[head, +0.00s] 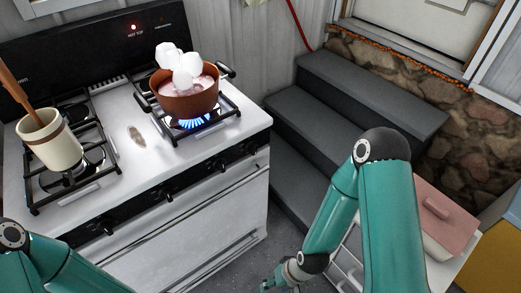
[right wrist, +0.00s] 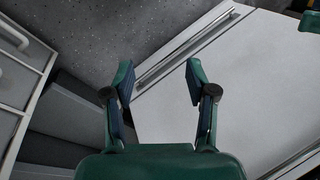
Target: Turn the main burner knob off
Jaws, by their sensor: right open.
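The white stove (head: 215,190) stands at the left in the head view. Several dark knobs sit along its front edge, including a knob (head: 167,195) and a knob further right (head: 213,167); I cannot tell which is the main one or read their settings. A blue flame (head: 192,124) burns under a brown pot (head: 190,103) on the right burner. My right gripper (head: 276,284) is low at the bottom edge, below the knobs and apart from them. In the right wrist view it is open and empty (right wrist: 160,75). My left arm shows at lower left, its gripper out of sight.
A cream crock (head: 50,142) with a wooden handle stands on the left burner. Whitish puffs (head: 175,60) rise over the pot. Grey steps (head: 340,100) stand right of the stove. White drawers and a pink box (head: 445,215) are at lower right. Little floor shows between.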

